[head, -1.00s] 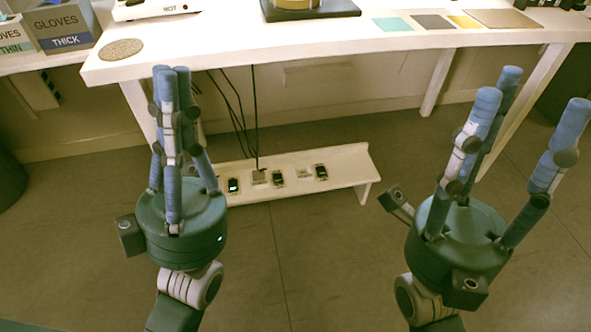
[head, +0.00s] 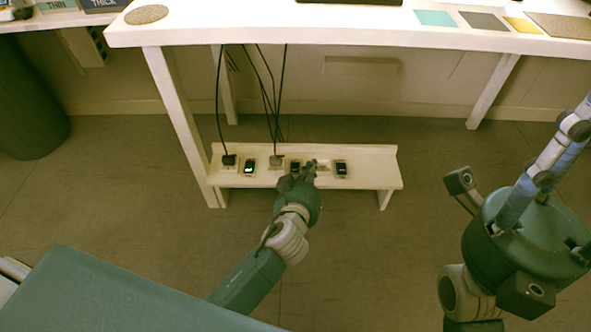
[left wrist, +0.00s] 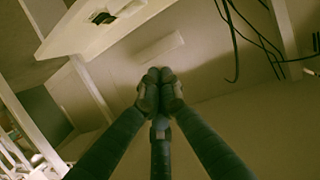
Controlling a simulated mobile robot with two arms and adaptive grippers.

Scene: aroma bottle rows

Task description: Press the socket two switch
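A low white shelf strip (head: 377,170) under the table carries a row of sockets and small dark switches. From the left there is a plugged socket (head: 229,160), a switch lit green (head: 249,167), a second plugged socket (head: 276,161), the dark switch beside it (head: 295,163), a pale socket and an unlit switch (head: 341,168). My left gripper (head: 309,168) is at the strip, its fingers just right of the second switch and partly covering the pale socket; contact cannot be told. In the left wrist view its fingertips (left wrist: 159,88) are together, empty.
The white table (head: 330,28) overhangs the strip, with its left leg (head: 176,110) close to the strip's left end. Black cables (head: 268,90) hang behind the strip. A dark bin (head: 28,105) stands at the left. The floor before the strip is clear.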

